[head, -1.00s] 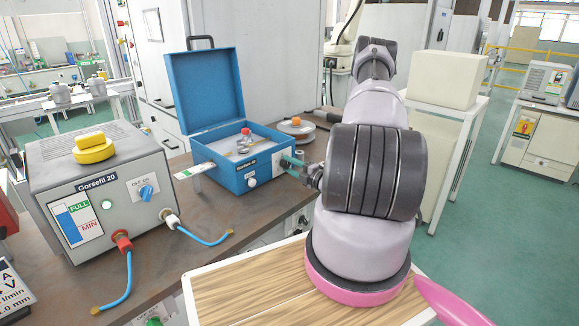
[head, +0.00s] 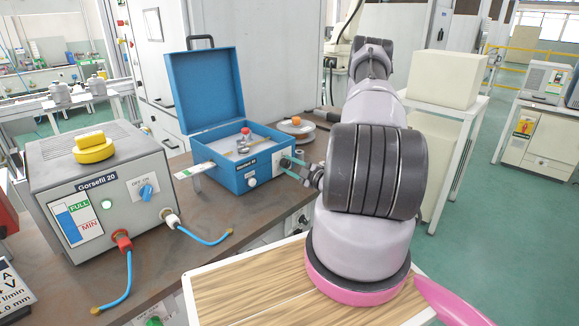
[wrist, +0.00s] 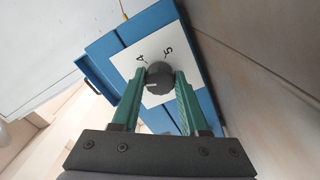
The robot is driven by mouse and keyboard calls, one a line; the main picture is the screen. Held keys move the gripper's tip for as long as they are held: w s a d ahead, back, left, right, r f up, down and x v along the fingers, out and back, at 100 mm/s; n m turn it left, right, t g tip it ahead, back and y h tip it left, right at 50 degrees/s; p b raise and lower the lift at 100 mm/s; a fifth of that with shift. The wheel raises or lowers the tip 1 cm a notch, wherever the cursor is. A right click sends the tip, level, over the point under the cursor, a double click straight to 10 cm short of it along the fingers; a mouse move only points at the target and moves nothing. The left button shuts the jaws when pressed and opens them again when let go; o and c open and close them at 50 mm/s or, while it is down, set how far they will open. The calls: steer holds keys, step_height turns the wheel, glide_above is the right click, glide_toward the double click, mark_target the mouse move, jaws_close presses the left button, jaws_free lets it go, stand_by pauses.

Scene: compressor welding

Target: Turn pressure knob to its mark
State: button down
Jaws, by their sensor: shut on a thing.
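The pressure knob (wrist: 159,77) is a round black knob with a pale line on its face, pointing toward the lower left in the wrist view. It sits on a white dial plate (wrist: 153,98) with the numbers 4 and 5 above the knob. My gripper (wrist: 160,75) has its green fingers shut on the knob, one on each side. The plate is on the right side of the blue case (head: 222,178), whose lid is open. In the head view my gripper (head: 286,163) reaches the plate, and the knob is hidden between the fingers.
An orange-topped disc (head: 296,127) lies behind my gripper. A wooden-topped surface (head: 240,285) is in front.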

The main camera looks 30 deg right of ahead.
steer(key=shift+f, duration=0.1)
steer(key=shift+c, duration=2.1)
jaws_free()
steer(key=v, duration=1.1)
